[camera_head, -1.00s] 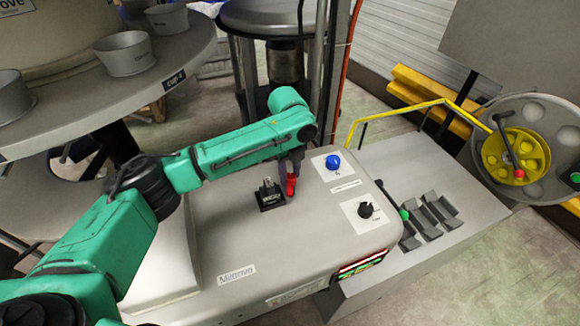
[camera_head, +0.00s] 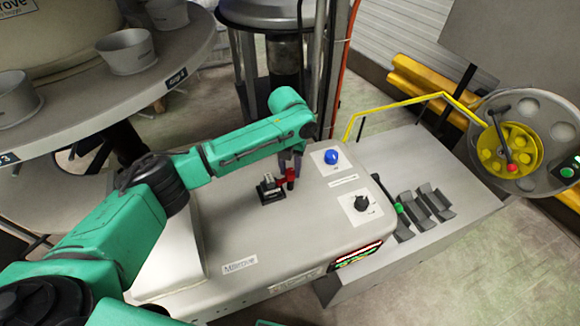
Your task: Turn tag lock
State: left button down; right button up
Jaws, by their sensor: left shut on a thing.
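A small black tag lock block (camera_head: 270,190) with a grey upright part sits on top of the grey machine housing (camera_head: 225,225). A red piece (camera_head: 290,178) stands right beside the block; from this angle I cannot tell whether it is joined to it. My left gripper (camera_head: 290,166) comes down from the end of the green arm and is shut on the red piece. Its fingertips are small and partly hidden by the arm. My right gripper is not in view.
A blue button (camera_head: 331,157) and a black rotary knob (camera_head: 361,202) lie right of the lock. Several dark grey holders (camera_head: 425,203) and a yellow rail (camera_head: 410,101) are further right. A round table (camera_head: 110,105) with grey cups stands at the left.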

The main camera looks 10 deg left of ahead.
aim_at(289, 170)
pick_arm(q)
jog(key=shift+r+m, duration=0.1)
jog(key=shift+m, duration=1.2)
jog(key=c, duration=0.5)
grip_release()
jog(key=r+b, duration=0.1)
jog(key=r, duration=0.4)
jog(key=r+b, duration=0.1)
jog(key=r, duration=0.3)
jog(key=r+b, duration=0.1)
jog(key=r, duration=0.4)
jog(key=shift+a+r+b, duration=0.25)
jog(key=shift+r+b, duration=0.05)
jog(key=shift+b, duration=0.05)
